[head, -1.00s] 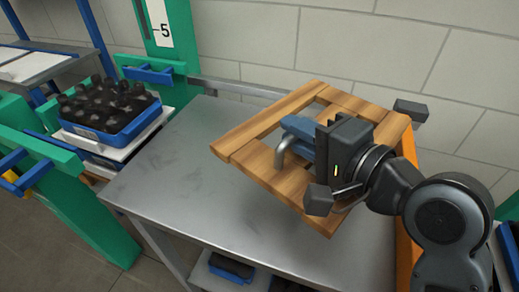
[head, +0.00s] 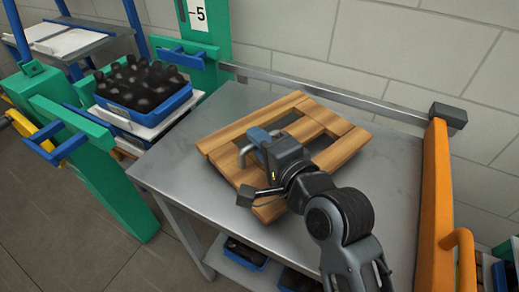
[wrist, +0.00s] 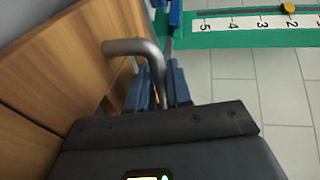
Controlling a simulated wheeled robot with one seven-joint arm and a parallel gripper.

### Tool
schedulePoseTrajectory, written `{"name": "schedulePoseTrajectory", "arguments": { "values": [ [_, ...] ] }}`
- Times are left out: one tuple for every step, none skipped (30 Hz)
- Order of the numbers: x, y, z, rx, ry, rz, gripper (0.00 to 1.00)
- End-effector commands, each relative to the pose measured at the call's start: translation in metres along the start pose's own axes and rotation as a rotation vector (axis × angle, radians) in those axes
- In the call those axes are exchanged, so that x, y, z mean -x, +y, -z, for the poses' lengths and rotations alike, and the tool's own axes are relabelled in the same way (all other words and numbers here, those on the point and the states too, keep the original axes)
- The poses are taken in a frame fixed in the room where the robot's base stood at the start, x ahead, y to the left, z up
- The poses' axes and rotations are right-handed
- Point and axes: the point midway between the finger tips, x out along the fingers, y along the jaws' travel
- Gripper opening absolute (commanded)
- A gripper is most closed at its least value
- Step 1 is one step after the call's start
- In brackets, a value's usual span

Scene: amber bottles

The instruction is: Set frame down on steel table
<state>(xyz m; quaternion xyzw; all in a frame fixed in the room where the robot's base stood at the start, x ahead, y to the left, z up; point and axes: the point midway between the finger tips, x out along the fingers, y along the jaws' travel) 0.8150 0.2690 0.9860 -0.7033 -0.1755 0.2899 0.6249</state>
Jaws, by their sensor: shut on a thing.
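The wooden frame (head: 343,150), made of several slats with gaps between, is above the steel table (head: 175,165) in the head view, close to the top. I cannot tell whether it touches the table. My gripper (head: 258,141) is shut on the frame's grey bent metal handle (head: 245,155). In the wrist view, the blue fingers of my gripper (wrist: 160,86) close around the handle (wrist: 135,47), and the wooden frame (wrist: 45,65) fills the left side. My gripper and arm hide part of the frame's near side.
A blue crate of dark bottles (head: 142,88) stands left of the table by a green post (head: 203,55). An orange post (head: 435,200) stands at the table's right. A rail and wall are behind. Bare steel shows left and right of the frame.

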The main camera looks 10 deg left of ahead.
Motion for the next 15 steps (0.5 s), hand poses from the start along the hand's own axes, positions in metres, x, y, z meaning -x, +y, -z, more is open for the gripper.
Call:
{"name": "schedulePoseTrajectory", "arguments": {
  "values": [
    [-0.001,0.008,0.0,0.0,0.0,-0.003,0.0],
    [-0.002,0.012,0.0,0.0,0.001,-0.001,0.0],
    [-0.003,0.016,-0.001,-0.001,0.0,-0.001,0.0],
    [-0.004,0.019,-0.001,0.0,0.0,-0.001,0.0],
    [-0.004,0.022,-0.001,0.001,0.001,0.0,0.0],
    [-0.004,0.024,-0.001,0.001,0.001,0.001,0.0],
    [-0.004,0.024,-0.001,0.001,0.001,0.001,0.0],
    [-0.004,0.025,-0.001,0.001,0.001,0.002,0.0],
    [-0.004,0.025,-0.001,0.001,0.001,0.002,0.0],
    [-0.004,0.025,-0.001,0.001,0.001,0.002,0.0],
    [-0.004,0.025,-0.001,0.001,0.001,0.002,0.0],
    [-0.004,0.024,-0.001,0.001,0.001,0.002,0.0],
    [-0.004,0.024,-0.001,0.001,0.001,0.002,0.0],
    [-0.004,0.025,-0.001,0.001,0.001,0.002,0.0],
    [-0.004,0.025,-0.001,0.001,0.001,0.002,0.0]
  ]
}}
